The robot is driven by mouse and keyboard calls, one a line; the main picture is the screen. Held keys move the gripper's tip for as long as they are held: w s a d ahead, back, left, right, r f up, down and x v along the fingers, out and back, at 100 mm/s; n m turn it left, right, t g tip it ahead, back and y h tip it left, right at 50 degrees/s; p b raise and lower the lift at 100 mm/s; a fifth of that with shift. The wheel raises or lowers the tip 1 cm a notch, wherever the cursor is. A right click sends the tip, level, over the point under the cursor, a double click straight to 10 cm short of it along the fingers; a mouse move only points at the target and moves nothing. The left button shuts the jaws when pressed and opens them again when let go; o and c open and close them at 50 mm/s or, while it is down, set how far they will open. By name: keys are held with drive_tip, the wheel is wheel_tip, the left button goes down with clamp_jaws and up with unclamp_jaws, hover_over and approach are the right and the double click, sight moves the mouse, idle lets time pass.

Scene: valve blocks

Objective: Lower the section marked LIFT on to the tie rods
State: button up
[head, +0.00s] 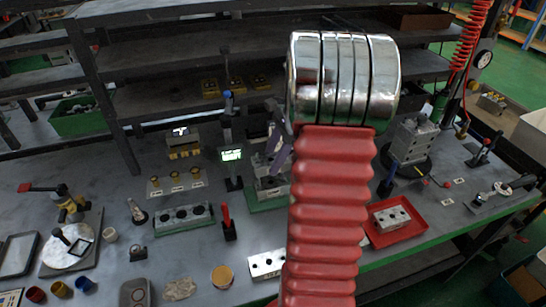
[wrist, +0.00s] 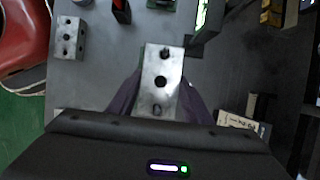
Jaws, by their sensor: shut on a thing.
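My gripper (wrist: 158,98) has dark purple fingers on both sides of a grey metal section (wrist: 161,70) and is shut on it. The section's upper face shows a large dark middle hole and smaller openings near its ends. In the head view my gripper (head: 277,150) is partly hidden behind my red arm. A grey block (head: 270,188) on a green base (head: 266,205) is below it, also partly covered. I cannot read a LIFT mark, and I cannot make out the tie rods or the gap below the section.
A small lit screen (head: 232,155) on a post stands just left of my gripper. A valve block (head: 183,216) is further left, and a pale block (head: 266,264) lies nearer. A red tray (head: 402,233) and a tall block stack (head: 412,140) are at right. Shelves run behind.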

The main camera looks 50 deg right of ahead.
drive_tip(key=shift+f, duration=2.85)
idle(0.5)
drive_tip(key=o, duration=1.5)
drive_tip(key=v, duration=1.3)
drive_tip(key=shift+d+r, duration=0.2)
drive_tip(key=shift+r, duration=0.1)
drive_tip(key=shift+a, duration=0.1)
